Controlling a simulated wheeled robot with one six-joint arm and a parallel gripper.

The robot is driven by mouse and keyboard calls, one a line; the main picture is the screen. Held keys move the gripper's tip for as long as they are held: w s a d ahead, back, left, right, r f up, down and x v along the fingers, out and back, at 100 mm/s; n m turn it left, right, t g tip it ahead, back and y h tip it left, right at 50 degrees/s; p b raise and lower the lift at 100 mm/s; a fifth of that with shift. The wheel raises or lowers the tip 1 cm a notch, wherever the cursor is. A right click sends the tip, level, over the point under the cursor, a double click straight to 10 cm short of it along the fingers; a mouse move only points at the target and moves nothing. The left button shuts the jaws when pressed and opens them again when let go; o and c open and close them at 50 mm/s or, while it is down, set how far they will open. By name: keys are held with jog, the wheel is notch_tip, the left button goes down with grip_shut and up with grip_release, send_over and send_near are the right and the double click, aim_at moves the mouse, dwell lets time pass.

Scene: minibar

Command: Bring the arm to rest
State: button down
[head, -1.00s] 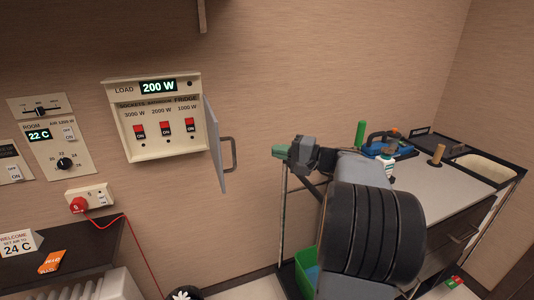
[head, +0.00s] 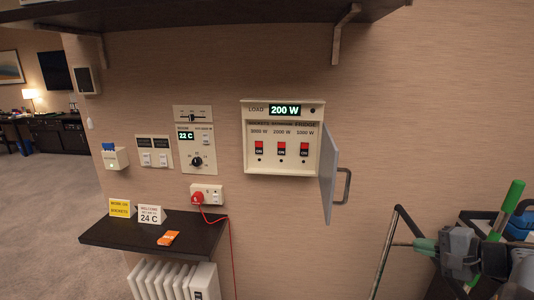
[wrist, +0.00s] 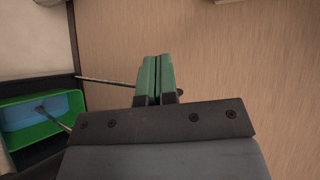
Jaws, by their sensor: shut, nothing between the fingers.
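My gripper (head: 425,245) shows at the lower right in the head view, with green fingertips pointing left. In the wrist view my gripper (wrist: 158,75) has its two green fingers side by side with only a thin line between them. It is shut and holds nothing. It is apart from the wall panel, well to the right of the open panel door (head: 328,180). Part of my arm is cut off by the right edge of the head view.
The breaker panel (head: 282,165) reads 200 W. A dark shelf (head: 120,236) with cards sits above a white radiator (head: 172,280). A thin metal rail (head: 383,262) stands near my gripper. A green bin (wrist: 45,98) shows in the wrist view. Carpet (head: 50,210) is clear at left.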

jog(key=s+a+f+n+g+h+p, duration=0.1)
jog(key=s+a+f+n+g+h, duration=0.35)
jog(key=a+f+g, duration=0.4)
jog(key=s+a+r+n+t+h+p, duration=0.1)
jog(key=s+a+n+h, duration=0.2)
jog(key=a+n, duration=0.6)
jog(key=s+a, duration=0.1)
jog(key=a, duration=0.3)
jog(key=shift+a, duration=0.25)
